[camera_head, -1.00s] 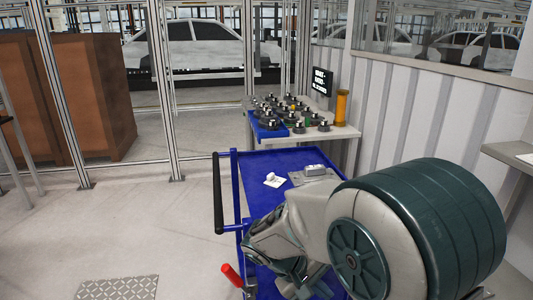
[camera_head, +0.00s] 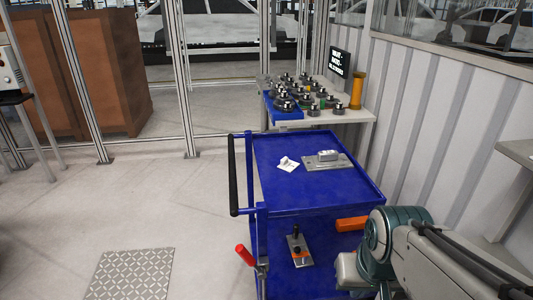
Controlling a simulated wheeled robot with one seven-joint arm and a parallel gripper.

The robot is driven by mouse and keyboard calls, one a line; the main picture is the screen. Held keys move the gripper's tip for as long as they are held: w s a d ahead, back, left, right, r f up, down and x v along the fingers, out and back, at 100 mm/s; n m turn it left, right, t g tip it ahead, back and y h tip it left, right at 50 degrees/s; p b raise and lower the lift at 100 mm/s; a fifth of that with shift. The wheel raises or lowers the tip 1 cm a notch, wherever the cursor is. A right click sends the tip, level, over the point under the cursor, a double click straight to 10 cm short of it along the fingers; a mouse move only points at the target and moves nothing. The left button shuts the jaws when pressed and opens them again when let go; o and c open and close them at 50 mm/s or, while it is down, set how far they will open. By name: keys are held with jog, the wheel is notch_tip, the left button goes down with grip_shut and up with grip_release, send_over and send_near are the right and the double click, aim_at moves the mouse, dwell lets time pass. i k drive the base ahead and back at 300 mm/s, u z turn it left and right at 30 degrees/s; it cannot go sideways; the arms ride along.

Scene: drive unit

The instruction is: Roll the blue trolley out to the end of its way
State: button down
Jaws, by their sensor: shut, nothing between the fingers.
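The blue trolley (camera_head: 268,205) stands in the middle of the head view, with a flat top shelf and a lower shelf. A lever with a red grip (camera_head: 245,255) sticks out at the trolley's lower left. My arm reaches in from the right, in front of the trolley's lower right part. Its wrist part hides some of the lower shelf. I cannot make out my gripper's fingers.
A metal part (camera_head: 328,161) and a white item (camera_head: 287,164) lie on the trolley's top. A clamp-like tool (camera_head: 299,250) and an orange piece (camera_head: 351,224) show below. A bench (camera_head: 352,114) with several parts stands behind.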

aim_at(331, 208)
jog(key=z, duration=0.7)
jog(key=k, duration=0.65)
jog(key=u, duration=1.3)
jog(key=i, duration=1.65)
jog(key=u, duration=0.3)
